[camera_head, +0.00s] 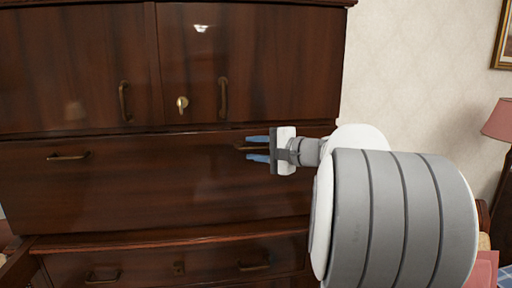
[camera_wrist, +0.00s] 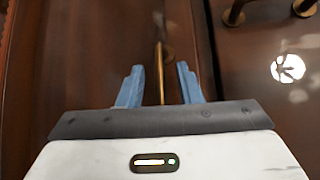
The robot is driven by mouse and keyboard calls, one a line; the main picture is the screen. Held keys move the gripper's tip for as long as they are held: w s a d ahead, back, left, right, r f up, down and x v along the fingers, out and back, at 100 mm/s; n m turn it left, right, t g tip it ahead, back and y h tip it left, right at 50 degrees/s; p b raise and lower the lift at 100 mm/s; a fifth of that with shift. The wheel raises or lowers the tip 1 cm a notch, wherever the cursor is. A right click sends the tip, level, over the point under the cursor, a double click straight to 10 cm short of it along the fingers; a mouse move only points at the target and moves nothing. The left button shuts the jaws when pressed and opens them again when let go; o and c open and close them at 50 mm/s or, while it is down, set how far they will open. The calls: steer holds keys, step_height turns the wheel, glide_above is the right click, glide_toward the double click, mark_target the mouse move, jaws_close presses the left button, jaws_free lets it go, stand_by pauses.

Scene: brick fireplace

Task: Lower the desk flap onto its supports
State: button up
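The desk flap (camera_head: 150,185) is the wide dark wood panel in the middle of the cabinet, standing upright or nearly so. It has a brass handle (camera_head: 67,156) at the left and another handle (camera_head: 250,148) at the right. My gripper (camera_head: 257,148) is open at the right handle, one blue finger above it and one below. In the wrist view, the right handle (camera_wrist: 160,75) runs between the two spread fingers, with a gap on each side. A wooden piece (camera_head: 16,268) juts forward at the lower left and may be a support. My arm hides the lower right.
A pink lamp (camera_head: 499,120) and a picture frame (camera_head: 506,40) are at the right.

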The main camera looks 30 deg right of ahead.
steer(key=shift+w+a, duration=0.1)
steer(key=shift+w, duration=0.05)
steer(key=shift+c, duration=0.4)
jaws_close()
